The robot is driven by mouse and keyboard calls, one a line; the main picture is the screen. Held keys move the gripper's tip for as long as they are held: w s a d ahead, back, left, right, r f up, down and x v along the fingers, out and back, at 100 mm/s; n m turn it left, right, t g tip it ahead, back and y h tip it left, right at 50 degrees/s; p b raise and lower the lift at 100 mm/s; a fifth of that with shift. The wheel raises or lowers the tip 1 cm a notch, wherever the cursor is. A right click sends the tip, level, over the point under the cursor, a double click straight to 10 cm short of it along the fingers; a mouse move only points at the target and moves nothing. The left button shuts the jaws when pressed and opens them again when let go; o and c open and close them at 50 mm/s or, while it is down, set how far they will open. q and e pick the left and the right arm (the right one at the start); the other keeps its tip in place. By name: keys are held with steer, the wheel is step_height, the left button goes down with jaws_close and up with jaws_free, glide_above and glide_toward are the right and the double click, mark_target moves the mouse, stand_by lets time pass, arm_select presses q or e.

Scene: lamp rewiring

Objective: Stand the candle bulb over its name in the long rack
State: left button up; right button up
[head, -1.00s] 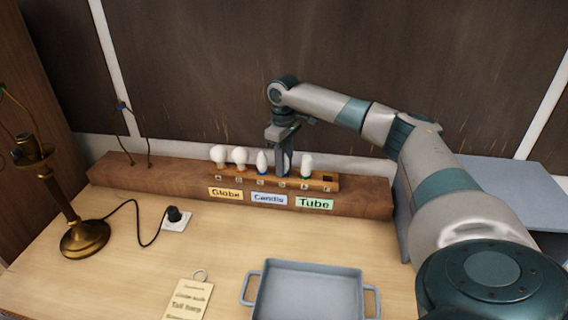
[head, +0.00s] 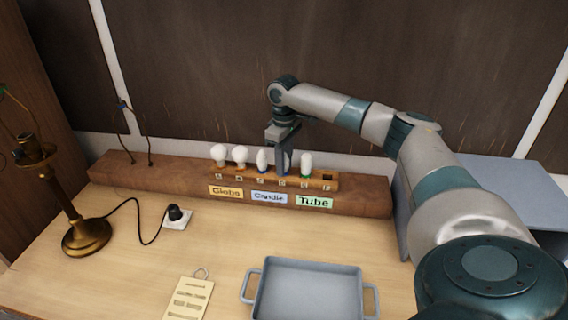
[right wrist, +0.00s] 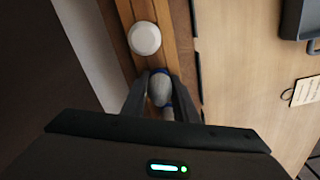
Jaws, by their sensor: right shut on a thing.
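My right gripper (head: 284,163) points down over the long rack (head: 328,187). It is shut on a white candle bulb with a blue collar, seen between the fingers in the right wrist view (right wrist: 160,88). The held bulb is upright at the rack, over the right part of the blue Candle label (head: 269,198). The fingers mostly hide it in the head view, and I cannot tell whether its base is seated. Another blue-collared candle bulb (head: 262,160) stands just left of it. My left gripper is not in view.
Two globe bulbs (head: 218,154) stand at the rack's left, above the Globe label (head: 226,192). A green-collared tube bulb (head: 306,164) stands close right of my gripper, and the rightmost place is empty. A grey tray (head: 310,293), a tag (head: 189,298) and a brass lamp (head: 85,234) are nearby.

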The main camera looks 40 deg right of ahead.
steer(key=o, duration=1.1)
steer(key=shift+r, duration=0.1)
steer(key=shift+r, duration=0.5)
step_height(320, 180, up, 16)
steer(key=b, duration=0.3)
steer(key=shift+r, duration=0.1)
